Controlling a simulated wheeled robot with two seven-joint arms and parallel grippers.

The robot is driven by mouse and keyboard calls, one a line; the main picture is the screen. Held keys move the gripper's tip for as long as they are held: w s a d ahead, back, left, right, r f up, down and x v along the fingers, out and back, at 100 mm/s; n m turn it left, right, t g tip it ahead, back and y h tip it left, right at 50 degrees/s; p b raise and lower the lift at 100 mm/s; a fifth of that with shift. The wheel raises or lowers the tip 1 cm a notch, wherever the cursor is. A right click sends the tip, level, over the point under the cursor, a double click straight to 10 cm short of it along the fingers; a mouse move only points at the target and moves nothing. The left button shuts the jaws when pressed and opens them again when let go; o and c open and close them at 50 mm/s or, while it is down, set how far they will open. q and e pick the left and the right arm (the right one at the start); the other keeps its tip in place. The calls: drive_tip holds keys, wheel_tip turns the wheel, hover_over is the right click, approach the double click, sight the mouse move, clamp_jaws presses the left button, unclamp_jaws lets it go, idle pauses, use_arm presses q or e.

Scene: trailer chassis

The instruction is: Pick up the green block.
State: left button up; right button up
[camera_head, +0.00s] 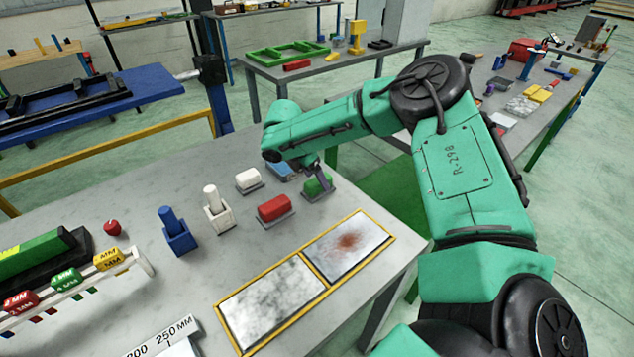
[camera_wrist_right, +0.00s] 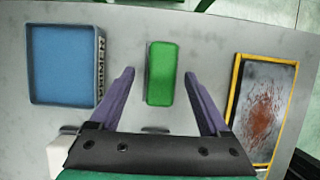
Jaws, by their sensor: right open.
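The green block (camera_head: 317,185) lies on a small grey plate on the table, near its far right edge in the head view. In the right wrist view the green block (camera_wrist_right: 161,73) lies upright in the picture, between the two fingers and slightly ahead. My right gripper (camera_head: 322,184) is open, its fingers at the block and partly covering it in the head view. In the right wrist view the right gripper (camera_wrist_right: 160,80) has a finger on each side, with gaps to the block. I cannot tell its exact height. My left gripper is not in view.
Beside the block are a red block (camera_head: 273,208), a white block (camera_head: 248,179) and a blue box (camera_wrist_right: 62,65). A yellow-framed panel pair (camera_head: 327,284) lies in front. Blue (camera_head: 178,235) and white (camera_head: 215,214) upright pieces stand to the left.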

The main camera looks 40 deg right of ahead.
drive_tip(key=shift+s+d+f, duration=0.15)
drive_tip(key=shift+d+f, duration=0.25)
drive_tip(key=shift+f, duration=0.15)
drive_tip(key=shift+d+f, duration=0.15)
drive_tip(key=shift+f, duration=0.1)
drive_tip(key=shift+c, duration=0.3)
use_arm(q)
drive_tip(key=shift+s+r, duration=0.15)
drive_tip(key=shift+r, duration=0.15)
use_arm(e)
clamp_jaws()
use_arm(q)
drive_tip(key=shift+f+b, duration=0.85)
drive_tip(key=shift+b, duration=0.05)
use_arm(e)
wheel_tip(320, 180, up, 20)
